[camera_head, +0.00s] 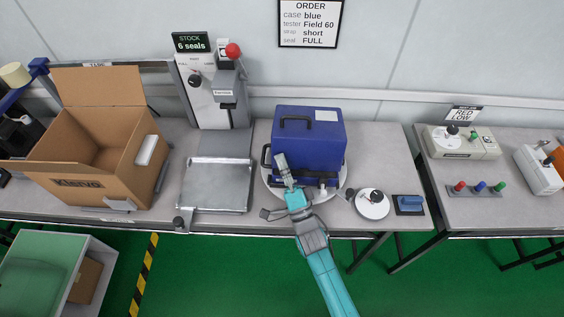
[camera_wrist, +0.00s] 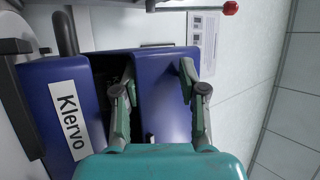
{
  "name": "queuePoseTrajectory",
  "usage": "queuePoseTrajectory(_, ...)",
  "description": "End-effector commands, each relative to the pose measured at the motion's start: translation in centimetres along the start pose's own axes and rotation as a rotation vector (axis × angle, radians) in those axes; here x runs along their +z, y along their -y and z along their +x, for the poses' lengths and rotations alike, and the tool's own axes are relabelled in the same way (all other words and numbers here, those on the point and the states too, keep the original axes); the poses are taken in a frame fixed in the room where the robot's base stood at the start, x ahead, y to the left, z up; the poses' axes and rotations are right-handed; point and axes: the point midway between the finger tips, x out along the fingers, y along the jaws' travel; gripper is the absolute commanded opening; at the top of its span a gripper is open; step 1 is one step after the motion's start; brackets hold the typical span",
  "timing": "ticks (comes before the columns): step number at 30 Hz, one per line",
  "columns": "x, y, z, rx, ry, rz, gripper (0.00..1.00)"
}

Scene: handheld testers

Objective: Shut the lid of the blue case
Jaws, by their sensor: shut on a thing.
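My gripper (camera_head: 283,168) is at the front left of the case. In the wrist view its two fingers (camera_wrist: 157,78) straddle the lid, one on each side, and are shut on it. The inside of the case is mostly hidden.
A press with a red knob (camera_head: 233,51) and metal bed stands left of the case. An open cardboard box (camera_head: 75,184) is farther left. A white round dial unit (camera_head: 372,204) and a blue block (camera_head: 408,202) lie to the right. Grey table shows between them.

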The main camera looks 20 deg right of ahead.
Motion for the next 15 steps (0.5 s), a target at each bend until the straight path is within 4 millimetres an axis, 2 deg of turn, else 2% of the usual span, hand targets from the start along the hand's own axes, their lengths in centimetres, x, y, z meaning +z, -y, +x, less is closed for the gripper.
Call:
queuePoseTrajectory(1, -0.05, -0.64, -0.34, 0.018, -0.001, 0.004, 0.00)
queuePoseTrajectory(5, -0.06, -0.64, -0.34, 0.018, -0.001, 0.004, 0.00)
queuePoseTrajectory(6, -0.06, -0.64, -0.34, 0.018, -0.001, 0.005, 0.34)
queuePoseTrajectory(7, -0.07, -0.62, -0.32, 0.018, -0.001, 0.004, 0.29)
queuePoseTrajectory(15, -0.07, -0.41, -0.29, 0.012, -0.001, 0.002, 0.29)
